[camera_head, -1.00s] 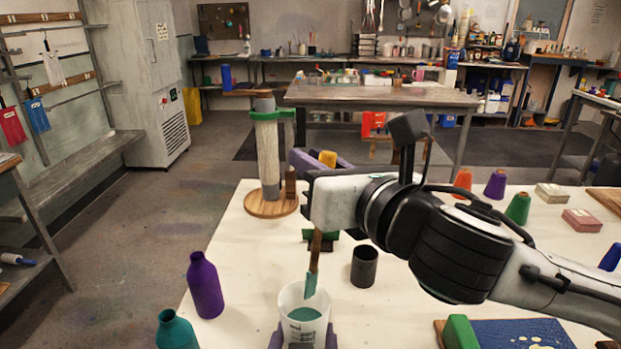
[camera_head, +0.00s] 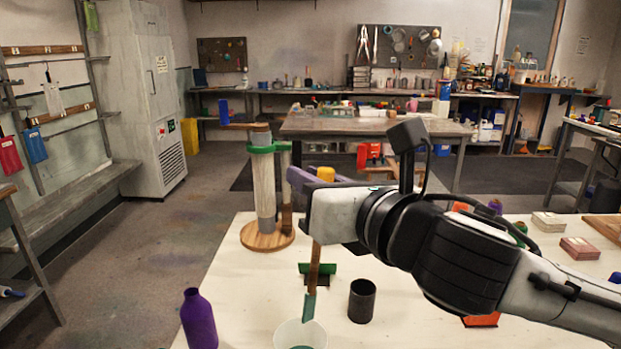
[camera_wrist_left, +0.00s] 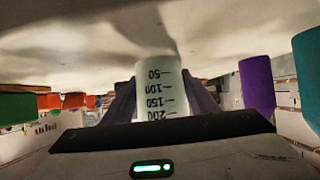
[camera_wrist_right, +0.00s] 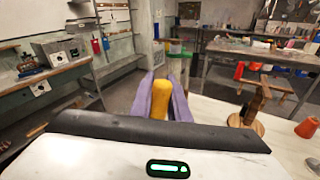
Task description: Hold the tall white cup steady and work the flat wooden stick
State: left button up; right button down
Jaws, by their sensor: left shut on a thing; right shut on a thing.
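The white cup (camera_head: 288,334) stands upright at the bottom edge of the head view, cut off, with teal liquid inside. In the left wrist view its measuring marks (camera_wrist_left: 158,92) show between the purple fingers of my left gripper (camera_wrist_left: 160,105), shut on it. My right gripper (camera_head: 322,186) is shut on the flat wooden stick (camera_head: 315,262), which hangs nearly upright below it. The stick's teal-coated lower end is at the cup's far rim, mostly above it. A yellow piece (camera_wrist_right: 164,100) shows between the right gripper's purple fingers.
A dark cup (camera_head: 362,301) stands right of the white cup. A purple bottle (camera_head: 198,320) stands left. A stand with a round wooden base (camera_head: 267,238) and a small green block (camera_head: 316,268) are behind. My right arm covers much of the table's right side.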

notch_tip(320, 180, up, 11)
dwell(0.7)
pick_arm(q)
jog(key=o, duration=1.1)
